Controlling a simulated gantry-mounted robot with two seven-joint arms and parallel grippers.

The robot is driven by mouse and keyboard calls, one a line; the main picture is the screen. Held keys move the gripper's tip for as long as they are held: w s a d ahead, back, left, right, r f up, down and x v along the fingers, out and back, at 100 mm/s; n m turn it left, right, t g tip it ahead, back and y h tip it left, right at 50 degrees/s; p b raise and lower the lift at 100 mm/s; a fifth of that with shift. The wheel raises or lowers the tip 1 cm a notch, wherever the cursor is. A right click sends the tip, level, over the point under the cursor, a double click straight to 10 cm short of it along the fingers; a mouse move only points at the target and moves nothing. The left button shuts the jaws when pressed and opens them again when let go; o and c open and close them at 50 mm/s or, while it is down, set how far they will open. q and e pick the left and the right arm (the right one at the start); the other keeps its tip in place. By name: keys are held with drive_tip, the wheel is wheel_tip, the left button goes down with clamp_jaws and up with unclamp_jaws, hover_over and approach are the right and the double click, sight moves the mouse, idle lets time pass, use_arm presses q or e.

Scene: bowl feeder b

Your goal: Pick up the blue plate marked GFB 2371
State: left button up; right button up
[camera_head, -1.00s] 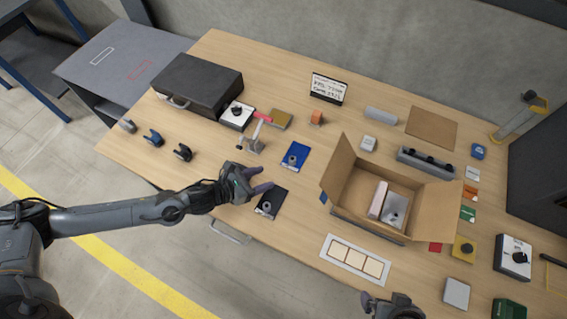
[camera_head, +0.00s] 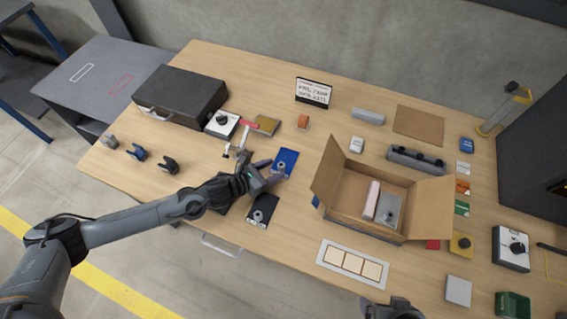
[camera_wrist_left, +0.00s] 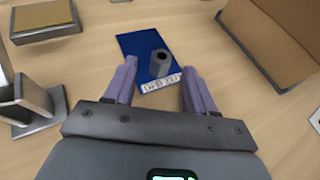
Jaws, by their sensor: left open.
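The blue plate (camera_head: 290,156) lies flat on the table with a grey cylindrical knob near its front end. In the left wrist view the blue plate (camera_wrist_left: 137,44) shows the knob (camera_wrist_left: 161,63) and a white label (camera_wrist_left: 160,83), whose print is too blurred to read surely. My left gripper (camera_head: 275,170) is open and empty at the plate's front end, partly hiding it in the head view. In the wrist view its purple fingers (camera_wrist_left: 158,74) stand apart, either side of the knob and label end. My right gripper (camera_head: 388,308) is partly cut off at the bottom edge.
A black plate (camera_head: 264,208) with a similar knob lies nearer the front. An open cardboard box (camera_head: 331,166) stands to the right. A written sign (camera_head: 313,92) stands behind.

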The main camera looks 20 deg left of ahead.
sight(285, 160)
use_arm(q)
drive_tip(key=shift+x, duration=1.15)
drive_tip(key=shift+c, duration=0.3)
clamp_jaws()
drive_tip(key=shift+r, duration=0.15)
